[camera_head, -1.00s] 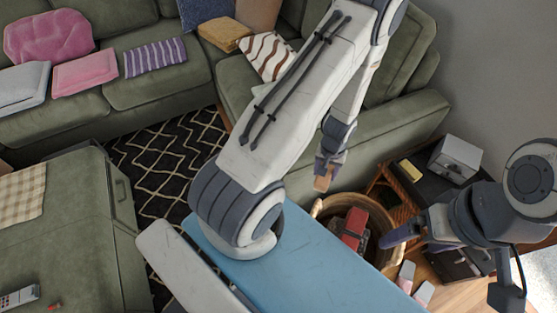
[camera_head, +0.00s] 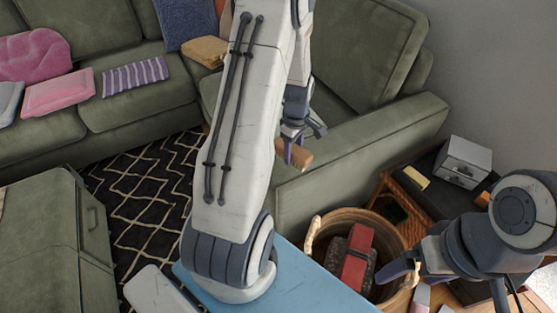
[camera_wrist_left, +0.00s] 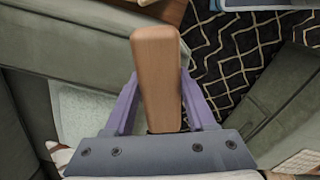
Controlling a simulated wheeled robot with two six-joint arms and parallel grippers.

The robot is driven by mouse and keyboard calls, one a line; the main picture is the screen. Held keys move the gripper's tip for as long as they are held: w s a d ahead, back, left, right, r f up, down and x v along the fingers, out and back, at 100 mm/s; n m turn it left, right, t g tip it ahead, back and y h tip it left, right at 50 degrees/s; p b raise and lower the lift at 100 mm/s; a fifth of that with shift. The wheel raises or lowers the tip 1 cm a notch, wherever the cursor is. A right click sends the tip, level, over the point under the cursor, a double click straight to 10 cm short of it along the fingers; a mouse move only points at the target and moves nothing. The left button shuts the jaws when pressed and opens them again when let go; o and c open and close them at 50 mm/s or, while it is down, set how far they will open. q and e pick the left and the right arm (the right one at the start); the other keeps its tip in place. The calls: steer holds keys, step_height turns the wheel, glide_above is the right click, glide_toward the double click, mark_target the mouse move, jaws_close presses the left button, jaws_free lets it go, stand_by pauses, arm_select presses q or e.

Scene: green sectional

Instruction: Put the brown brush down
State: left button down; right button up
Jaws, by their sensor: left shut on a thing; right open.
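The brown brush (camera_head: 296,154) is in my left gripper (camera_head: 291,145), in the air in front of the green sofa's armrest. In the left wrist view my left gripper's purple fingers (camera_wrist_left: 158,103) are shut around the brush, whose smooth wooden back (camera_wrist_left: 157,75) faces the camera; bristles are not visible. My right gripper (camera_head: 398,274) is open at the right side of the woven basket, its fingers partly over the rim.
The woven basket (camera_head: 318,240) holds a red and dark object (camera_head: 357,257). A black side table (camera_head: 437,203) with a grey box (camera_head: 465,160) stands at the right. The green armrest (camera_head: 350,145) lies behind the brush. A patterned black rug (camera_head: 140,200) covers the floor.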

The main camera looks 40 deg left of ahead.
arm_select(q)
steer(key=a+f, duration=0.1)
steer(key=a, duration=0.1)
steer(key=a+f, duration=0.2)
steer(key=a, duration=0.1)
steer(key=shift+w+a+f, duration=0.15)
steer(key=shift+a+f, duration=0.05)
steer(key=shift+a, duration=0.1)
steer(key=shift+a+f, duration=0.1)
steer(key=shift+f, duration=1.95)
steer(key=shift+f, duration=0.2)
steer(key=shift+c, duration=1.1)
jaws_free()
steer(key=shift+r, duration=0.15)
